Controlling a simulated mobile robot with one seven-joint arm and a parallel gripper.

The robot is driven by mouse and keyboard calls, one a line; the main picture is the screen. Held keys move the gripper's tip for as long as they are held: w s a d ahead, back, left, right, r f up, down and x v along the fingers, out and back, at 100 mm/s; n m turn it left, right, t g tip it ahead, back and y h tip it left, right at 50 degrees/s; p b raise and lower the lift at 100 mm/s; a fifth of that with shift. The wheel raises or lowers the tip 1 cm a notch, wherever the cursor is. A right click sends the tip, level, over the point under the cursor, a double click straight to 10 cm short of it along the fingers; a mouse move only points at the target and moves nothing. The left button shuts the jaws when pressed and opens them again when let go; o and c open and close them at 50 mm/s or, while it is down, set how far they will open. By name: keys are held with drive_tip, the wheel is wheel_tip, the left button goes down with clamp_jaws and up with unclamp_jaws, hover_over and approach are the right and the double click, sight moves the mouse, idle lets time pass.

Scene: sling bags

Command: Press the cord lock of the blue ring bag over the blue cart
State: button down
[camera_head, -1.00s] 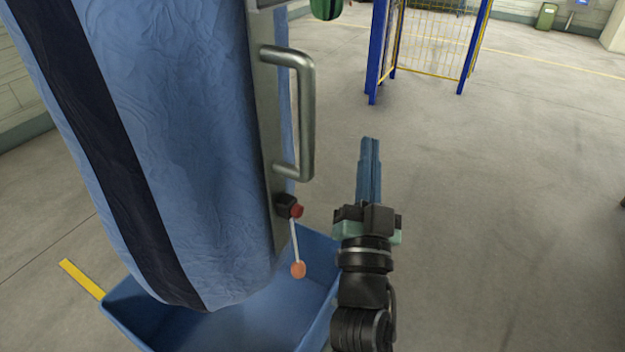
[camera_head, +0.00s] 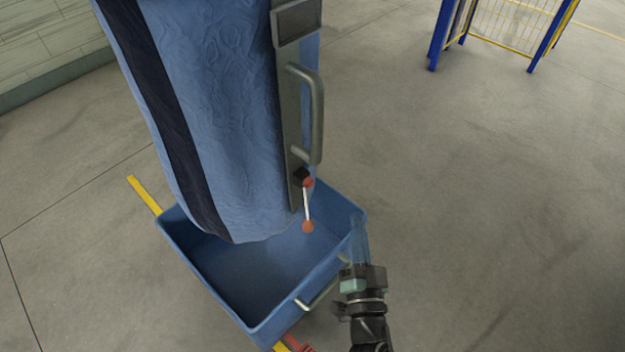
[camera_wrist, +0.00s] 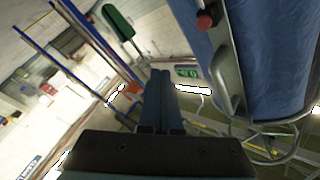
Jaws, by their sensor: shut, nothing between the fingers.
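The blue bag (camera_head: 225,120) with a dark stripe hangs over the blue cart (camera_head: 262,318). A grey strip with a metal handle (camera_head: 316,115) runs down the bag's right side. Low on the strip sits the cord lock, a black block with a red button (camera_head: 308,183). A white cord with an orange ball (camera_head: 307,227) hangs below it. The red button (camera_wrist: 205,21) also shows at the top of the wrist view. My gripper (camera_head: 357,218) is shut and empty, right of and apart from the cord lock, by the cart's right rim.
A blue and yellow mesh frame (camera_head: 500,30) stands at the back right. A yellow bar (camera_head: 144,195) is left of the cart. Open concrete floor lies to the right. A green paddle-like thing (camera_wrist: 118,20) shows in the wrist view.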

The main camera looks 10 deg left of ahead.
sight(308, 182)
drive_tip(key=w+a+b, duration=0.5)
drive_tip(key=a+b, duration=0.1)
drive_tip(key=a, duration=0.1)
idle(0.5)
drive_tip(key=shift+w+a, duration=0.15)
drive_tip(key=shift+w, duration=0.05)
idle(1.8)
drive_tip(key=shift+w+a+b, duration=0.2)
drive_tip(key=shift+a+b, duration=0.05)
drive_tip(key=shift+b, duration=0.05)
drive_tip(key=shift+w+a+b, duration=0.3)
drive_tip(key=shift+a+b, duration=0.05)
drive_tip(key=shift+a, duration=0.15)
idle(0.7)
drive_tip(key=shift+d+r, duration=0.1)
drive_tip(key=shift+s+d+p, duration=0.6)
drive_tip(key=shift+d+p, duration=0.15)
drive_tip(key=shift+p, duration=0.3)
